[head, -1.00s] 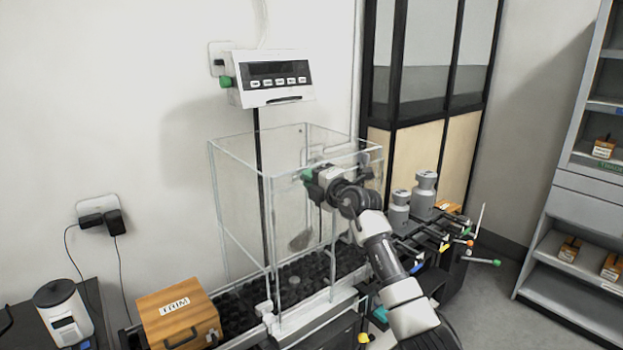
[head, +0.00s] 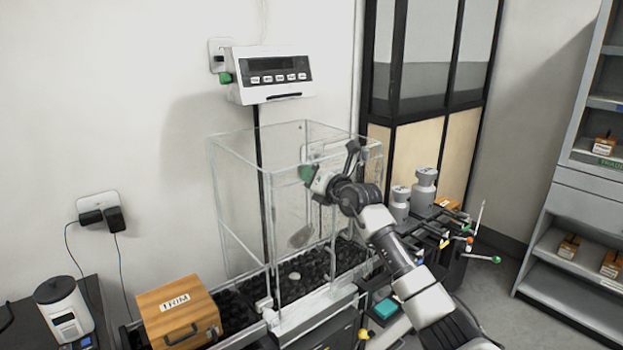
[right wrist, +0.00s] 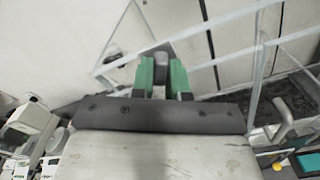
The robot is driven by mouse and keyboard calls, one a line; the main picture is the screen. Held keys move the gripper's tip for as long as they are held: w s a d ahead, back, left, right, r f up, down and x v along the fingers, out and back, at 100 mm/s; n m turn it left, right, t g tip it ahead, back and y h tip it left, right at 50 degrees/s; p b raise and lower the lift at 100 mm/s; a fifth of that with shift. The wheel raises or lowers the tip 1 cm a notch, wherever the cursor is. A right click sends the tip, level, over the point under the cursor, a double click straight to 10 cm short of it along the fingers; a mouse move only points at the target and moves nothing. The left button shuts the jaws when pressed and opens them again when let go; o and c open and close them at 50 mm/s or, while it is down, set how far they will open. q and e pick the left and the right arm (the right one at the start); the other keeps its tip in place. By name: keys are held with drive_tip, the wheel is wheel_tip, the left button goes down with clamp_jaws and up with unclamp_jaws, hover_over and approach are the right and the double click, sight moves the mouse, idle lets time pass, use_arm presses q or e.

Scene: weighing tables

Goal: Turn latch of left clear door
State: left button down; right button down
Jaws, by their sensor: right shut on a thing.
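The clear case (head: 272,225) stands on a black pebbled bed, with pale edges and see-through walls. My right gripper (head: 307,173) is at the upper part of its front, near the top rail. In the right wrist view, the green fingers of my right gripper (right wrist: 162,78) are shut on a small dark grey knob, the latch (right wrist: 161,62), beside the pale frame bars. In the head view the gripper hides the latch. I cannot tell how far the latch is turned. My left gripper is not in view.
A display unit (head: 270,75) hangs on the wall behind the case. A wooden box marked TRIM (head: 180,312) sits at the left. Metal weights (head: 424,187) and a rack of coloured-tipped rods (head: 455,240) stand right of the case, near my right arm.

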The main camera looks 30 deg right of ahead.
drive_tip(key=shift+f+n+b, duration=0.1)
drive_tip(key=shift+n+b, duration=1.5)
drive_tip(key=shift+n, duration=1.3)
drive_tip(key=c, duration=1.1)
unclamp_jaws()
